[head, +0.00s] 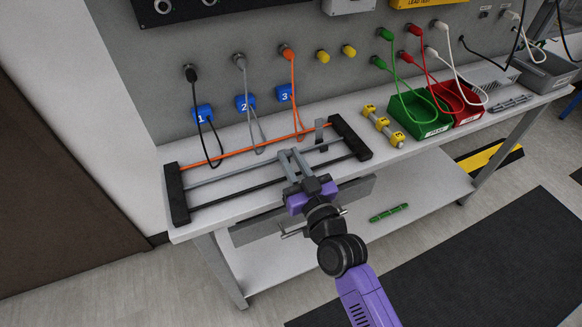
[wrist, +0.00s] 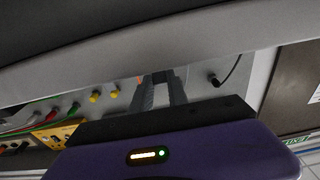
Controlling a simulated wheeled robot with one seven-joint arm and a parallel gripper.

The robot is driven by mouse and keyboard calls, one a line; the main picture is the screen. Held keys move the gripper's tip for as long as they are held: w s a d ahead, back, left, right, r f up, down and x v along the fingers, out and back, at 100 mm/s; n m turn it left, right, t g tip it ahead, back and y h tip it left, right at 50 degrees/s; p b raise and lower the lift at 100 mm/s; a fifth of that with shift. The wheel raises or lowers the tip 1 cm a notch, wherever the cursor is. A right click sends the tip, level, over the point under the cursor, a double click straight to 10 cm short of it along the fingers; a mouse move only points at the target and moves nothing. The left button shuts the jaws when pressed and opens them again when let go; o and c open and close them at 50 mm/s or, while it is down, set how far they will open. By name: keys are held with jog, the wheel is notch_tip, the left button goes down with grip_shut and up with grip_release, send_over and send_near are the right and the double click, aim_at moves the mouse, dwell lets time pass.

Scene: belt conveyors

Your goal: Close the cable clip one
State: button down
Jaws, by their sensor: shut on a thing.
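The blue clip marked 1 (head: 201,114) is on the grey wall panel at the left, with a black cable running down past it. I cannot tell whether it is open or shut. The blue clips marked 2 (head: 245,103) and 3 (head: 284,93) are to its right. My gripper (head: 290,154) is over the rack on the bench, right of and below clip 1. Its fingers also show in the wrist view (wrist: 164,80). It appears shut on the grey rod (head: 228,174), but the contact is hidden.
The rack's black end blocks (head: 177,194) hold orange and black rods too. A yellow dumbbell-like part (head: 382,125), a green bin (head: 420,117) and a red bin (head: 460,104) are on the bench at the right. Cables hang in front of the panel.

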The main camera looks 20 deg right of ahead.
jog(key=shift+s+f+t+b, duration=0.1)
jog(key=shift+f+t+b, duration=0.65)
jog(key=shift+b, duration=3.2)
jog(key=shift+s+r+b, duration=0.1)
jog(key=shift+b, duration=0.65)
jog(key=shift+r+t, duration=0.1)
jog(key=shift+t, duration=0.15)
jog(key=c, duration=1.3)
grip_release()
jog(key=b+v, duration=0.2)
jog(key=v, duration=0.6)
